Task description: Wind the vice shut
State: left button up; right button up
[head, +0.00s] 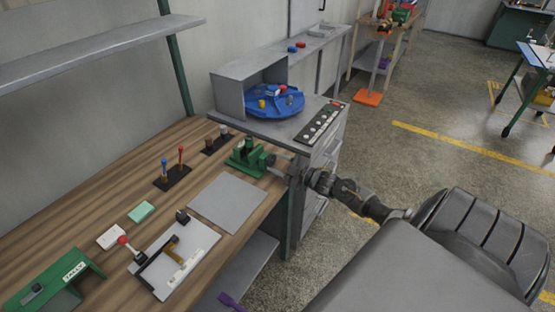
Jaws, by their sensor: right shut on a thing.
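A green bench vice (247,157) stands at the right end of the wooden bench. Its screw end points right, past the bench edge. My right gripper (294,170) is at that end, its arm coming in from the right. It is shut on the vice handle, which is mostly hidden by the gripper. The gap between the vice jaws is too small to judge. My left gripper is not in view.
A grey plate (228,202) lies in front of the vice. A white fixture (180,262) with a red-knobbed lever and a green "TALLY" box (56,283) are nearer. A grey cabinet with a blue turntable (274,102) stands behind the vice.

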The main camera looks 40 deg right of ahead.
jog(key=o, duration=1)
jog(key=shift+s, duration=0.1)
jog(key=shift+b+v, duration=0.95)
jog(key=shift+v, duration=4.4)
jog(key=shift+f, duration=0.1)
